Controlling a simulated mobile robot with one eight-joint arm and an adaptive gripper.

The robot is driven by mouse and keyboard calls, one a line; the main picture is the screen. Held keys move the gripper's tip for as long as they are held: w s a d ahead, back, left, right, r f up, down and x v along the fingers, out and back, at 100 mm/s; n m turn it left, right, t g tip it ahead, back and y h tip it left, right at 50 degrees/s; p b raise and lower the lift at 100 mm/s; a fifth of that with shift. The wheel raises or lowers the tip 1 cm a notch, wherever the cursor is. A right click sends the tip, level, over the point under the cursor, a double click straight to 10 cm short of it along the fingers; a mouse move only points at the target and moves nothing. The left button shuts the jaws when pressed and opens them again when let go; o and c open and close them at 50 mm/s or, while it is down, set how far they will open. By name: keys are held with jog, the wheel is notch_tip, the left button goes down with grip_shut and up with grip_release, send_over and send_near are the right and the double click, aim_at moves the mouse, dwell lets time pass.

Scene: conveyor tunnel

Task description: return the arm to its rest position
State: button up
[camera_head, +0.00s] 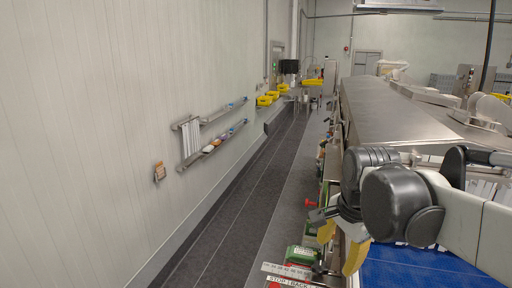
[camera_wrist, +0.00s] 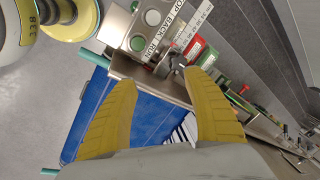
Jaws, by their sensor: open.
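My arm reaches in from the right of the head view, over the conveyor side. My gripper (camera_head: 341,246) has two yellow fingers and points down beside the machine's edge. In the wrist view my gripper (camera_wrist: 160,80) shows its fingers spread well apart, with nothing held between them. Behind the fingers are a blue conveyor belt (camera_wrist: 88,112) and a grey control box with buttons (camera_wrist: 150,28). I cannot tell how close the fingertips are to the machine's edge.
The long steel conveyor tunnel (camera_head: 390,112) runs away on the right. The blue belt (camera_head: 415,268) lies below my arm. A green and a red part (camera_head: 300,255) sit at the machine's near edge. A wall rack (camera_head: 210,137) hangs on the left wall. The dark floor aisle (camera_head: 240,205) is clear.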

jog(key=s+f+n+t, duration=0.4)
jog(key=s+f+n, duration=0.1)
jog(key=s+n, duration=0.65)
notch_tip(320, 180, down, 10)
jog(key=n+b, duration=0.1)
jog(key=b, duration=0.8)
jog(key=shift+w+r+b, duration=0.2)
jog(key=shift+w+b, duration=0.1)
jog(key=shift+b, duration=0.1)
jog(key=shift+d, duration=0.1)
